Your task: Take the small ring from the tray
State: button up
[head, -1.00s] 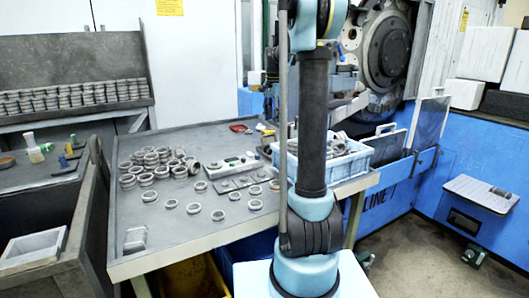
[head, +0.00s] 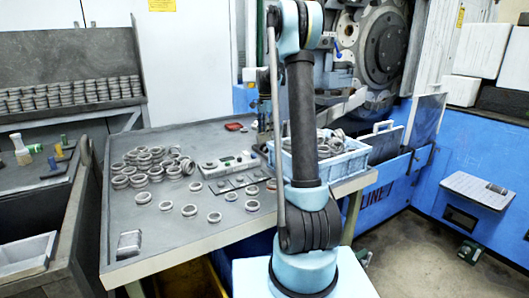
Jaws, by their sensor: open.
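A flat dark tray (head: 226,189) lies on the grey table, left of my arm. Several small rings, one a small ring (head: 239,180), sit on it in a row. A pale fixture block (head: 230,163) with round parts stands just behind it. My gripper (head: 264,138) points down above the table, behind the tray and near the left end of the blue crate. It is open and apart from the rings. My arm's upright link partly hides it and the crate.
Many larger loose rings (head: 146,160) lie on the table (head: 160,225) at left. A blue crate (head: 345,163) with metal parts stands at right. A metal block (head: 129,244) lies near the front left corner.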

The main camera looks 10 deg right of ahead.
notch_tip(320, 180, down, 9)
jog(key=shift+s+d+r, duration=0.1)
jog(key=shift+s, duration=0.05)
dwell(0.4)
grip_shut()
